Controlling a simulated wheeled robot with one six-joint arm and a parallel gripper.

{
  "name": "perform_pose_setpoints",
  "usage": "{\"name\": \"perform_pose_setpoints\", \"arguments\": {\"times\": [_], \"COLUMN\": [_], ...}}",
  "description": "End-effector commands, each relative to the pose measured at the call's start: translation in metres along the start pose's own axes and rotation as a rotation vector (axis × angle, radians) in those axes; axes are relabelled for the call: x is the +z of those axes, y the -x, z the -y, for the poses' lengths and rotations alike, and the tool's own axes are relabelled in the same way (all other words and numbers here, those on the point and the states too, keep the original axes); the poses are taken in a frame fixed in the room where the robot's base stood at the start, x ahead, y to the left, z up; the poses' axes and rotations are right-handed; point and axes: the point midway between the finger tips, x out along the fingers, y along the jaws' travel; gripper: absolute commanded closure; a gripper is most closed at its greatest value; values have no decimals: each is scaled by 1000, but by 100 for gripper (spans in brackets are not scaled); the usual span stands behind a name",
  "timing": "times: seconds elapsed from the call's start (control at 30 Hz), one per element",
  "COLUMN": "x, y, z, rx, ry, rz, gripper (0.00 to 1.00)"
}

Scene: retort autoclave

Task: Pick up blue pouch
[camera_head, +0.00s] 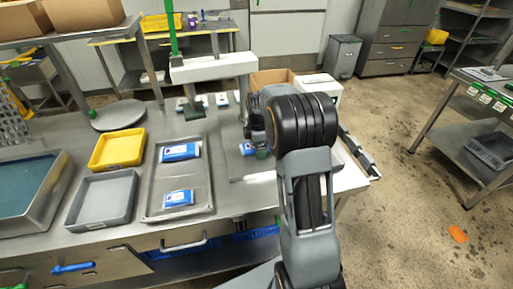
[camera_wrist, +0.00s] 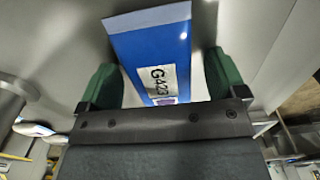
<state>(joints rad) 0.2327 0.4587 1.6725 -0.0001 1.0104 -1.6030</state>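A blue pouch with a white label reading G423 (camera_wrist: 150,45) fills the middle of the wrist view, slightly turned. My gripper (camera_wrist: 165,80) has green fingertips set wide apart, one on each side of the pouch. The right fingertip looks very near the pouch edge; I cannot tell if it touches. In the head view my gripper (camera_head: 259,152) is low over the steel table, and a bit of this blue pouch (camera_head: 246,149) shows at its left. My arm hides the rest. Two more blue and white pouches, a far one (camera_head: 180,152) and a near one (camera_head: 178,198), lie on a tray.
The metal tray (camera_head: 152,208) is left of my arm. A yellow tray (camera_head: 117,149) and a grey tray (camera_head: 102,200) stand further left. A white and green post fixture (camera_head: 213,67) rises behind. A cardboard box (camera_head: 271,77) and a white box (camera_head: 320,84) are behind my arm.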

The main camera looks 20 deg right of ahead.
Motion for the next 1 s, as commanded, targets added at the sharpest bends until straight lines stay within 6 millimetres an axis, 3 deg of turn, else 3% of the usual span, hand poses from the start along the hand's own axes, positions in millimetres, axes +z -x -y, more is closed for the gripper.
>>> {"name": "perform_pose_setpoints", "arguments": {"times": [0.07, 0.57, 0.83, 1.0], "x": [0, 0, 0, 0], "y": [0, 1, 3, 17], "z": [0, 0, 0, -1], "rx": [0, 1, 1, 2], "ry": [0, 0, 0, 0], "rz": [0, 0, 0, 0], "gripper": [18, 66, 66, 66]}}
